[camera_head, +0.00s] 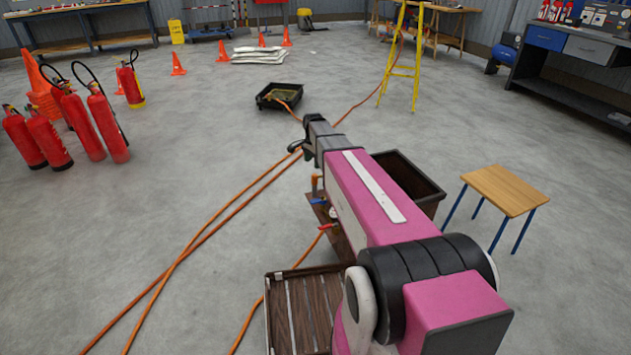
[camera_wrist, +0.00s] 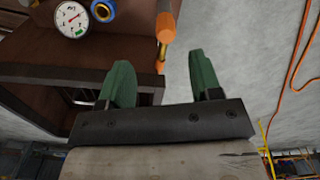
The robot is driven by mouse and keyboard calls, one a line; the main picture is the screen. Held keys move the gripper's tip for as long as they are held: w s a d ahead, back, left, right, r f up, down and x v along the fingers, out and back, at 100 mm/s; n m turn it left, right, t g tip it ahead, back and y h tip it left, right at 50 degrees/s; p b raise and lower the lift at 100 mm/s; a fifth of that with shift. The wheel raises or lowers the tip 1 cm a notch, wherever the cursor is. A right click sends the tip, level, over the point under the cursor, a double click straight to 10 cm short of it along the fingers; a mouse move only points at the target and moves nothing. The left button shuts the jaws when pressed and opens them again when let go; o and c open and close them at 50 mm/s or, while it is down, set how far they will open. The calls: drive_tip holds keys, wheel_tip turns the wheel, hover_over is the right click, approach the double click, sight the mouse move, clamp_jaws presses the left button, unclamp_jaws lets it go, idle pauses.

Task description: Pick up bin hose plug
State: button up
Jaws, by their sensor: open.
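My gripper (camera_wrist: 162,78) shows in the wrist view as two green fingers, wide apart with nothing between them. An orange cylindrical piece (camera_wrist: 165,27) with a brass fitting lies just past the gap between the fingertips, apart from them; I take it for the bin hose plug, but cannot be sure. In the head view an orange upright piece (camera_head: 315,184) stands by the brown wooden stand (camera_head: 318,208), beside my arm. My gripper (camera_head: 294,147) also shows at the arm's far end there, its fingers small and dark.
A pressure gauge (camera_wrist: 71,18) and a blue fitting (camera_wrist: 103,9) sit on the brown surface. A dark bin (camera_head: 425,192) is partly hidden behind my arm. A slatted crate (camera_head: 290,312), a small table (camera_head: 505,188) and orange hoses (camera_head: 195,245) surround it.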

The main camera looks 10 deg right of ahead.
sight(314, 175)
drive_tip(key=shift+w+m, duration=0.3)
drive_tip(key=shift+w, duration=0.35)
wheel_tip(314, 175, down, 5)
drive_tip(key=shift+f, duration=0.1)
drive_tip(key=shift+s+d+f, duration=0.1)
drive_tip(key=shift+d+f, duration=0.05)
drive_tip(key=shift+f, duration=1.2)
drive_tip(key=shift+d+f, duration=0.1)
drive_tip(key=shift+f, duration=1.25)
drive_tip(key=c, duration=1)
